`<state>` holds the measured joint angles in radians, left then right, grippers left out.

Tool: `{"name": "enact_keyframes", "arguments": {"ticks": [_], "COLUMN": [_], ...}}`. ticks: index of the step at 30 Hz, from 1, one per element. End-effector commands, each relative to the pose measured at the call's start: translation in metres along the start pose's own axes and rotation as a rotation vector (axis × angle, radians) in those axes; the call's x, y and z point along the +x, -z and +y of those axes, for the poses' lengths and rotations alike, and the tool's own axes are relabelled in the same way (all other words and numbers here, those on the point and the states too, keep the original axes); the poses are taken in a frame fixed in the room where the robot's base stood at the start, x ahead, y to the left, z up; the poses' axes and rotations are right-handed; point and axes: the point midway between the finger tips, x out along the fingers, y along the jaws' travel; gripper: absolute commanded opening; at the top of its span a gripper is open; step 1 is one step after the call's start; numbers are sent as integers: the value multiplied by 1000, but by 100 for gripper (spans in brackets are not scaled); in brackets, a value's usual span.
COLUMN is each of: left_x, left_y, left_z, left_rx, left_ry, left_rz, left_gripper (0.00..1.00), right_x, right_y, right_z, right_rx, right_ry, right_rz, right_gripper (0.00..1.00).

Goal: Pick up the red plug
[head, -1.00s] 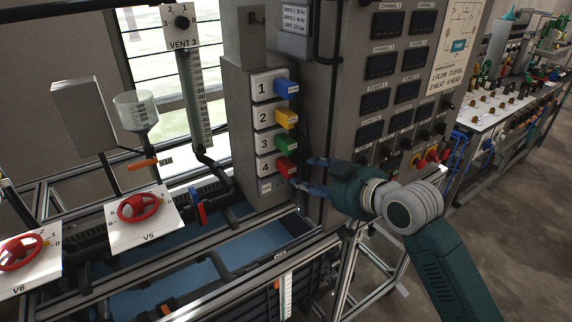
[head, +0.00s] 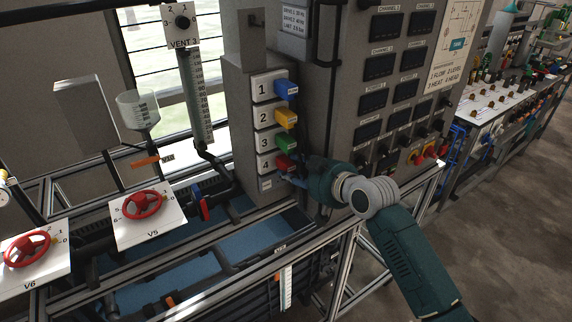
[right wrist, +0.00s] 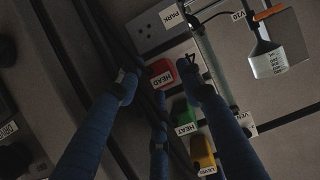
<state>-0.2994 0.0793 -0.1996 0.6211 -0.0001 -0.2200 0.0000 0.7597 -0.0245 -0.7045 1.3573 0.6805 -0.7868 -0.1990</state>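The red plug (head: 286,163) sits in the socket plate marked 4 (head: 264,165), lowest of the coloured plugs on the grey column. My right gripper (head: 296,172) is just to its right in the head view, with its fingers partly covering the plug's lower side. In the right wrist view the red plug (right wrist: 161,72) carries a white label reading HEAD. It lies between the tips of my open right gripper (right wrist: 158,82), with gaps showing on both sides. I cannot tell whether any finger touches it. My left gripper is not in view.
The green plug (head: 286,143), yellow plug (head: 286,118) and blue plug (head: 287,90) are stacked above the red one. A panel of dark displays (head: 381,65) stands close on the right. Red valve wheels (head: 141,205) and a blue-floored trough (head: 200,250) lie to the left and below.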

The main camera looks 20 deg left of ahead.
Motion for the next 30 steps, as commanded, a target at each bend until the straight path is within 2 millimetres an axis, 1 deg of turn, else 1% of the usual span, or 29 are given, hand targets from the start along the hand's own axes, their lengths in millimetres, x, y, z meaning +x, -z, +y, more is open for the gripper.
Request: {"name": "enact_keyframes", "arguments": {"ticks": [1, 2, 3, 4, 13, 17, 20, 23, 30], "left_x": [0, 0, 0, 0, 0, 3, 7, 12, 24], "left_y": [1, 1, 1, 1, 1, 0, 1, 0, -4], "left_z": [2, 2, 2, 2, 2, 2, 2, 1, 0], "left_rx": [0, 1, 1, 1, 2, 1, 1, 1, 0], "left_ry": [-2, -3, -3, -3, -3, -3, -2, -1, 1], "left_rz": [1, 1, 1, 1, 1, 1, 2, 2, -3], "left_gripper": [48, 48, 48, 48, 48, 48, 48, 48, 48], "right_x": [0, 0, 0, 0, 0, -4, -12, -25, -68], "right_y": [0, 0, 0, 0, 1, 3, 6, 8, 10], "right_z": [0, -1, -1, -1, -3, -4, -4, -2, 0], "right_rx": [1, 1, 1, 1, 4, 4, 2, 1, -1], "right_ry": [1, 1, 2, 2, 6, 8, 7, 5, 1], "right_rz": [1, 1, 1, 1, 2, 4, 5, 5, 4], "right_gripper": [21, 15, 7, 5, 6, 6, 6, 6, 6]}}
